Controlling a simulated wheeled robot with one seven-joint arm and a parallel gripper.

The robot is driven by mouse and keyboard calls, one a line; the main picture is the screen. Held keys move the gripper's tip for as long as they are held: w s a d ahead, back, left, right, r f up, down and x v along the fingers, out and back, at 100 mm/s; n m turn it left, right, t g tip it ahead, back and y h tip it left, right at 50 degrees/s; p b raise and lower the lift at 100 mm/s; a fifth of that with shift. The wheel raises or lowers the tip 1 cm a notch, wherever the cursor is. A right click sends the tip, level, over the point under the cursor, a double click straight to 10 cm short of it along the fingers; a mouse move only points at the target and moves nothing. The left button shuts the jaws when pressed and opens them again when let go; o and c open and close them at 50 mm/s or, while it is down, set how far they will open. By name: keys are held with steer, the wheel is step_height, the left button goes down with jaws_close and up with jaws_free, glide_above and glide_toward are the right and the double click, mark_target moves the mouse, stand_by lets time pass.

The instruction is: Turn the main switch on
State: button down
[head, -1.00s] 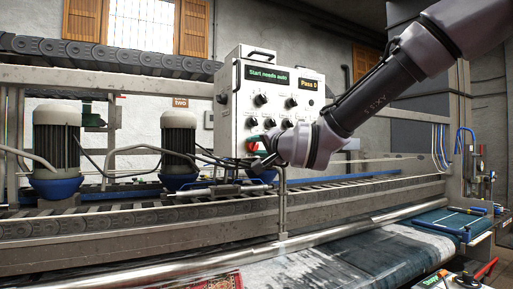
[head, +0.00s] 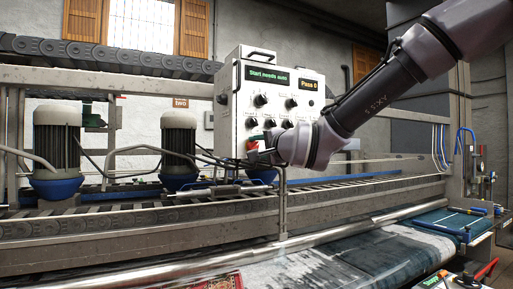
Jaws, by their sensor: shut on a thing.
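The white control box (head: 281,85) stands behind the conveyor in the middle of the head view. It has black knobs and two small displays, which seem to read "Start needs auto" and "Pass 0". A small red part (head: 252,145), seemingly of the main switch, shows low on the panel at the left. My gripper (head: 264,153) is at this lower part of the panel, reaching in from the right. It is shut on a control there, seemingly the main switch. My wrist hides most of the lower right panel, and the switch's setting cannot be read.
Motors with blue bases (head: 179,146) stand left of the box, with grey cables looping near my gripper. The conveyor rail (head: 130,232) and a long roller run in front. A wet dark rug (head: 350,255) lies below.

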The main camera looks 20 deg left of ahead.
steer(key=shift+c, duration=2.4)
jaws_free()
steer(key=v, duration=1)
steer(key=shift+s+d, duration=0.2)
steer(key=shift+d, duration=0.15)
